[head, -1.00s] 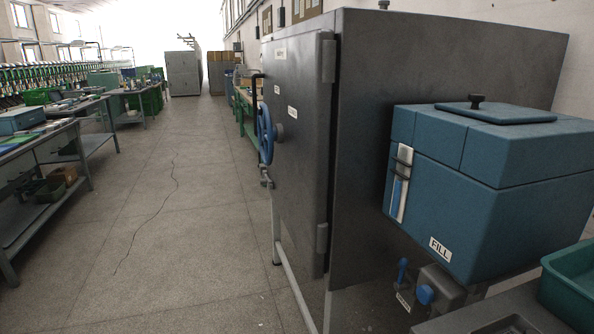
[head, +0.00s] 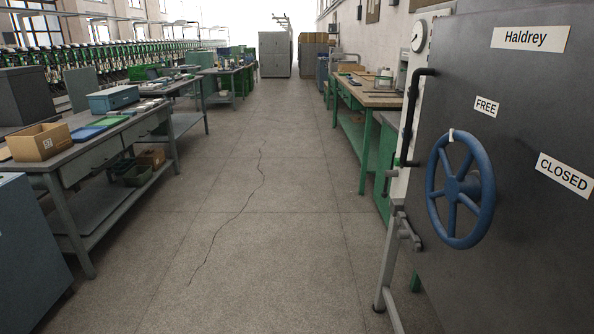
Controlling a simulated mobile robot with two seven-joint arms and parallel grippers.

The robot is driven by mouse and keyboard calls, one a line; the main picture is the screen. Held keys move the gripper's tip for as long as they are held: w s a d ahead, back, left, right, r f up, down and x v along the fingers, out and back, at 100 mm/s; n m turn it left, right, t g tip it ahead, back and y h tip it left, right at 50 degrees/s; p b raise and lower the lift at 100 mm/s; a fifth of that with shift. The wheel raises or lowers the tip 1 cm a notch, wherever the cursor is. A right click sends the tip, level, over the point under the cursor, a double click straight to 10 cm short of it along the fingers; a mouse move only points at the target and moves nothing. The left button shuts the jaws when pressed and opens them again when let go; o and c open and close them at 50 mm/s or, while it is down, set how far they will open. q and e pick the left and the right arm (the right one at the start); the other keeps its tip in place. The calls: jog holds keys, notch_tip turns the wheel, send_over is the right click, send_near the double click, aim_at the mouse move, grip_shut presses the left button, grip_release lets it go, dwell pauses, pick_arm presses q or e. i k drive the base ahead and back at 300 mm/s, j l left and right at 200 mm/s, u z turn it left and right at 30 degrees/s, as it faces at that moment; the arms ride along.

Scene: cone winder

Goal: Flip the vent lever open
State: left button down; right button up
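No part clearly marked as the vent lever shows now. A black bar handle (head: 410,115) stands upright at the door's left edge. A small grey fitting with a short arm (head: 405,228) sits below it, left of the wheel; I cannot tell what it is. Neither of my grippers is in view.
A wide concrete aisle (head: 260,230) runs clear ahead, with a dark crack in the floor. Grey workbenches (head: 110,140) with boxes line the left. A green-legged bench (head: 368,95) stands at the right beyond the cabinet. Grey lockers (head: 274,55) stand far back.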

aim_at(387, 173)
jog(key=i+j+z, duration=0.1)
jog(key=i+z, duration=0.15)
jog(key=i, duration=0.25)
jog(key=i+j+z, duration=0.2)
jog(key=i, duration=0.3)
jog(key=i+j+z, duration=0.25)
jog(key=i, duration=0.25)
jog(key=i+j+z, duration=0.25)
jog(key=i, duration=0.25)
jog(key=i+j+z, duration=0.25)
jog(key=z, duration=0.2)
jog(key=i+j+z, duration=0.2)
jog(key=j+z, duration=0.2)
jog(key=i+j+z, duration=0.15)
jog(key=j+z, duration=1.15)
jog(key=i, duration=0.05)
